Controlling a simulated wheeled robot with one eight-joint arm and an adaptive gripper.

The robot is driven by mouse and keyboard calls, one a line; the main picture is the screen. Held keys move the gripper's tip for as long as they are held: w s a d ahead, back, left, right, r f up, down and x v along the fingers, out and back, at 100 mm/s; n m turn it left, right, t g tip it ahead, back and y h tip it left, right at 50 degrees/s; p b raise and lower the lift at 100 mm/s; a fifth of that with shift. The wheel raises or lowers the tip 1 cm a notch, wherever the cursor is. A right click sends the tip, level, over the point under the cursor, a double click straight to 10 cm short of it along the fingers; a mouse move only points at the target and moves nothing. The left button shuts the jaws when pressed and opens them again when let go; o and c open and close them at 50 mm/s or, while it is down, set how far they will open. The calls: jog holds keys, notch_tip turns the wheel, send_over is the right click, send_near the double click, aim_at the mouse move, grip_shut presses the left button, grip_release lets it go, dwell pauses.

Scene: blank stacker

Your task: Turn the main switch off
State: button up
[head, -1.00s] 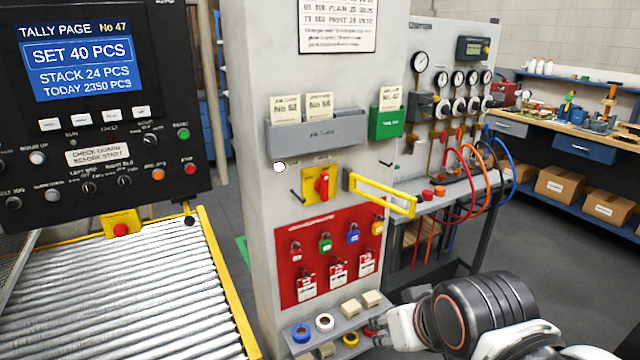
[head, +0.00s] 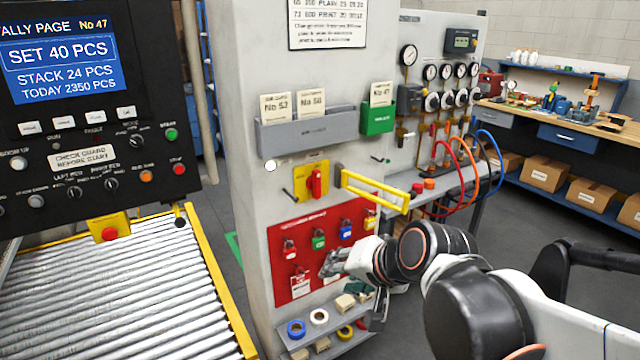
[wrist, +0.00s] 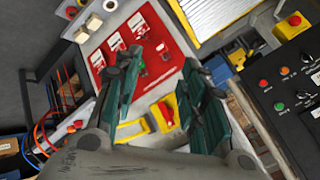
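The main switch is a red rotary handle (head: 316,183) on a yellow plate (head: 300,190), on the grey column above the red lockout board. The handle stands upright in the head view. The switch also shows in the wrist view (wrist: 164,113), between and beyond my fingers. My gripper (head: 345,278) is in front of the red board, below and a little right of the switch, and apart from it. In the wrist view my gripper (wrist: 160,82) has its two dark green fingers spread wide, with nothing held between them.
A yellow bar guard (head: 376,192) sticks out from the column just right of the switch. The red board (head: 279,236) holds several padlocks and tags. A small shelf (head: 290,343) with tape rolls lies below. A roller conveyor (head: 120,300) and black control panel (head: 165,105) stand at left.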

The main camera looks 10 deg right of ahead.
jog(key=w+r+m+t+y+p, duration=0.2)
jog(key=w+m, duration=0.5)
jog(key=w, duration=0.3)
jog(key=m+t+p, duration=0.3)
jog(key=m+t, duration=0.4)
jog(key=m, duration=1.2)
send_near(318, 183)
jog(key=shift+y, duration=0.3)
jog(key=b+x, duration=0.1)
jog(key=x, duration=0.3)
jog(key=b+x, duration=0.1)
jog(key=x, duration=0.3)
jog(key=shift+w+d+f+b, duration=0.15)
jog(key=shift+w+b, duration=0.15)
jog(key=shift+w, duration=0.1)
grip_shut()
